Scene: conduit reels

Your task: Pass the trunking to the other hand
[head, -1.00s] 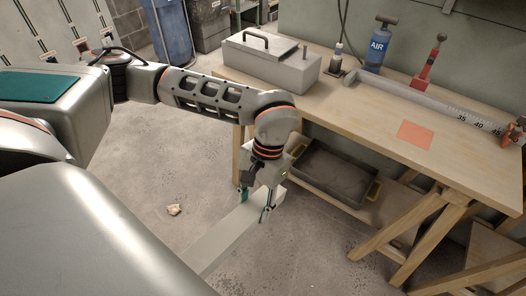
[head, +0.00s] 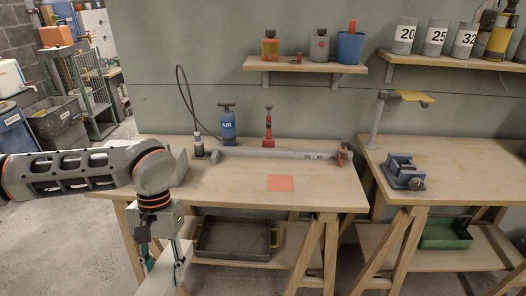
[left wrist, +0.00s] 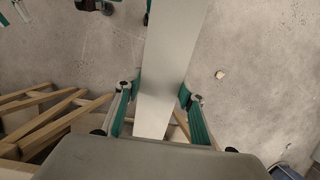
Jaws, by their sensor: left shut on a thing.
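The trunking (head: 168,275) is a long, pale grey square-section piece at the lower left of the head view. My left gripper (head: 162,250) points down and is shut on it, one finger on each side. In the left wrist view the trunking (left wrist: 172,60) runs from the top edge down between the fingers of my left gripper (left wrist: 158,95). Its far end is out of view. Teal and dark gripper-like parts show at the top left of the wrist view, beside the trunking. They may belong to my right gripper, which the head view does not show.
A wooden workbench (head: 225,185) stands right of the gripper, with an orange square (head: 281,183), a blue air pump (head: 228,125) and a long grey ruled bar (head: 270,153). A dark tray (head: 233,238) sits on its lower shelf. A second bench holds a blue vise (head: 402,172).

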